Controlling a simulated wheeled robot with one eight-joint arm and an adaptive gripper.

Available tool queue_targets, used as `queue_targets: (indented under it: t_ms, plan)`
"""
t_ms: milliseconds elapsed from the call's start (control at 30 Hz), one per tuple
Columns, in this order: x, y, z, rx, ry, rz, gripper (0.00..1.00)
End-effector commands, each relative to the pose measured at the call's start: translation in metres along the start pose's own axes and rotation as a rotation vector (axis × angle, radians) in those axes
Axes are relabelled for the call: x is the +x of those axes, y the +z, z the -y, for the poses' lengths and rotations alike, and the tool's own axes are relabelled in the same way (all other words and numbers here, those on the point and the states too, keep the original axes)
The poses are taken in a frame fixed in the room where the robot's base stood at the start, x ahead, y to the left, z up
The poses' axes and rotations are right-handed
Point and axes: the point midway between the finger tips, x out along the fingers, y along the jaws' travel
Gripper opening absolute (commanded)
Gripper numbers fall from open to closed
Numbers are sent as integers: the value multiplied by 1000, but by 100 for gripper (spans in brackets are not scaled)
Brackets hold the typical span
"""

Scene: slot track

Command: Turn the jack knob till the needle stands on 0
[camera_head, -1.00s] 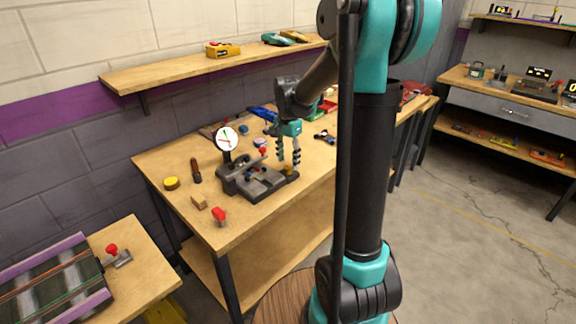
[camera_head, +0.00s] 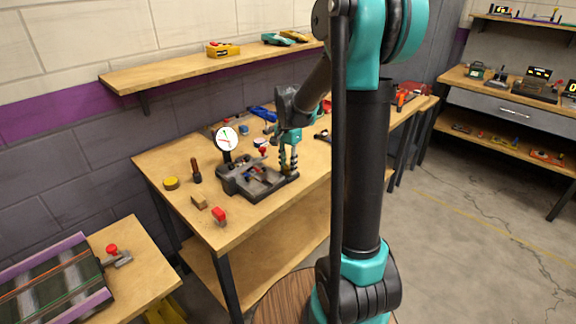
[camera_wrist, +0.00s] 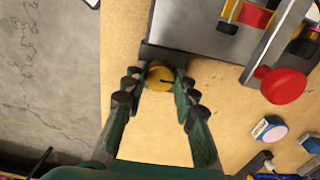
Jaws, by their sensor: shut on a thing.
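The jack knob (camera_wrist: 160,77) is a round brass-yellow knob with a dark line on its top, at the end of a grey fixture. My gripper (camera_wrist: 159,82) has its fingertips on both sides of the knob, shut on it. In the head view, my gripper (camera_head: 288,167) is at the right end of the grey fixture (camera_head: 240,184), and its fingers hide most of the knob. The round white dial gauge (camera_head: 227,139) stands on the fixture. Its needle and marks are too small to read with certainty.
A yellow round tin (camera_head: 171,183), a dark-handled tool (camera_head: 196,170), a wooden block (camera_head: 198,202) and a red-topped piece (camera_head: 219,216) lie on the workbench (camera_head: 163,160). The bench front edge is close to the fixture.

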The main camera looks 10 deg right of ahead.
Motion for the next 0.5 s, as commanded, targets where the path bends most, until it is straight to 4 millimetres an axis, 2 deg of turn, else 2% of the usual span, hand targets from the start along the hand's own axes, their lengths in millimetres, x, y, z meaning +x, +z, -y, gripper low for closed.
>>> queue_targets:
  t_ms: [267,500]
  plan:
    - [0,0,0,-26,0,0,0]
    - [0,0,0,-146,0,0,0]
